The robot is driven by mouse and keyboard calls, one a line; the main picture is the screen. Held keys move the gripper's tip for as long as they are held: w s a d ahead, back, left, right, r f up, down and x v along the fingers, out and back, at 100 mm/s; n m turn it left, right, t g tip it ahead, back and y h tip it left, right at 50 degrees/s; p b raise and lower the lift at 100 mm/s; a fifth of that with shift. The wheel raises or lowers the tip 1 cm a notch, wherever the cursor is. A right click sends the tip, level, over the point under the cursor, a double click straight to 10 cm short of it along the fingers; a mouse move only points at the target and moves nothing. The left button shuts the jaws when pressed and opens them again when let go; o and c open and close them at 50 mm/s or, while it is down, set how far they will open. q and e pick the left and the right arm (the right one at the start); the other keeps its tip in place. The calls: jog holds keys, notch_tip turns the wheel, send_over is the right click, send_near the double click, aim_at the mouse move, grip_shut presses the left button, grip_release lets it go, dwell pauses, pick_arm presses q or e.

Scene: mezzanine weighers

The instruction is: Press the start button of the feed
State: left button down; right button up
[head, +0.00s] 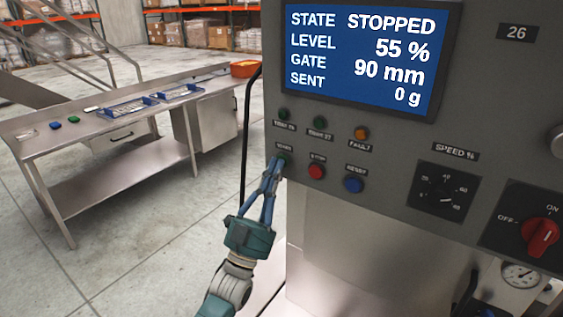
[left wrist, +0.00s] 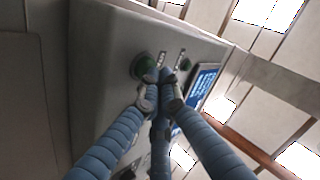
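The green start button (head: 285,157) is on the left edge of the grey control panel (head: 400,140), partly hidden by my left gripper's fingertips. My left gripper (head: 277,164) has its blue fingers drawn together at the tips, with nothing between them. In the left wrist view, a green button (left wrist: 142,66) shows just beside the shut fingertips (left wrist: 160,90); I cannot tell whether they touch it. The blue display (head: 362,55) reads STATE STOPPED, LEVEL 55 %, GATE 90 mm, SENT 0 g. My right gripper is not in view.
Close to the right of the start button are a red stop button (head: 317,172) and a blue reset button (head: 353,185). Further right are a speed dial (head: 446,195) and a red switch (head: 541,236). A steel table (head: 110,150) stands at left, with open floor in front.

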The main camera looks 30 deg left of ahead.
pick_arm(q)
jog(key=shift+w, duration=0.25)
jog(key=shift+s, duration=0.2)
dwell(0.4)
jog(key=shift+s, duration=0.65)
jog(key=s, duration=0.1)
jog(key=s+p, duration=0.1)
jog(key=s, duration=0.3)
jog(key=shift+a+p, duration=0.25)
jog(key=shift+p, duration=0.05)
dwell(0.5)
